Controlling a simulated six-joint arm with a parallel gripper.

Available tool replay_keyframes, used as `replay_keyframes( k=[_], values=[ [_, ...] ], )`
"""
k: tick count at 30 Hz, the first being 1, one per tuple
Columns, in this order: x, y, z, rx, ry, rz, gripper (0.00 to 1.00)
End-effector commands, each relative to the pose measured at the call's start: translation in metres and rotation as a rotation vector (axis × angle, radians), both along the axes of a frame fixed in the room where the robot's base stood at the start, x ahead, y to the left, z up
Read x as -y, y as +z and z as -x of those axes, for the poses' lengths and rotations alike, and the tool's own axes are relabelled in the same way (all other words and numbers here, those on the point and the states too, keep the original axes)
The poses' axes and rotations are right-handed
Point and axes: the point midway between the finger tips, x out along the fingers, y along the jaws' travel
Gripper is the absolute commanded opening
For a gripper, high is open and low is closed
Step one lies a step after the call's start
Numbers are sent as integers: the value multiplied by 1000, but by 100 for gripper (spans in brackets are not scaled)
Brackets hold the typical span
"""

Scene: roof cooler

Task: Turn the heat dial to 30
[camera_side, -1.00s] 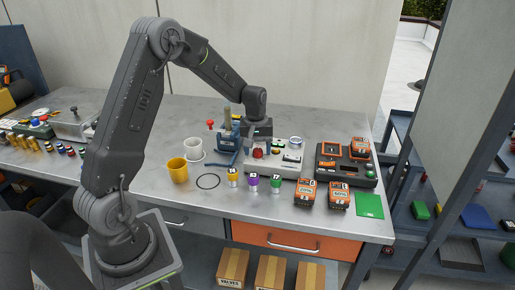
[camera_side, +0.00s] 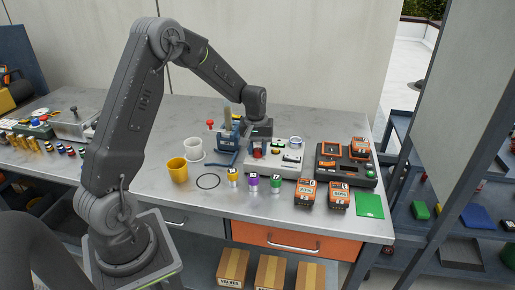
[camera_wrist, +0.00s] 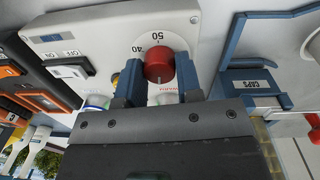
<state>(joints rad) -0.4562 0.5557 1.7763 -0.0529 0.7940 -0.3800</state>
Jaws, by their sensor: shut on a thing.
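The red heat dial (camera_wrist: 159,66) sits on a white control box (camera_wrist: 95,27) in the wrist view. The numbers 40 and 50 show on the scale beyond it; the rest of the scale is hidden. A thin dark line marks the near side of the dial's face, but I cannot tell the exact setting. My gripper (camera_wrist: 158,78) is shut on the dial, with one blue finger on each side. In the side view the white box (camera_side: 288,170) stands on the bench, and my gripper (camera_side: 257,143) is over its left end, at the red dial (camera_side: 257,154).
An ON/OFF switch (camera_wrist: 68,66) is on the box. A black and orange charger (camera_side: 337,172) stands to the right. Colored jars (camera_side: 252,183), a yellow cup (camera_side: 177,170) and battery packs (camera_side: 306,194) stand in front.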

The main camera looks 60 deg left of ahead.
Motion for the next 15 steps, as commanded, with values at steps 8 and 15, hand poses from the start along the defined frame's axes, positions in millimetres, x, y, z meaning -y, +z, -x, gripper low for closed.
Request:
replay_keyframes(
  k=[8,15],
  values=[
    [0,0,-1,2,-227,0,9],
    [-1,1,-1,3,-455,0,9]
  ],
)
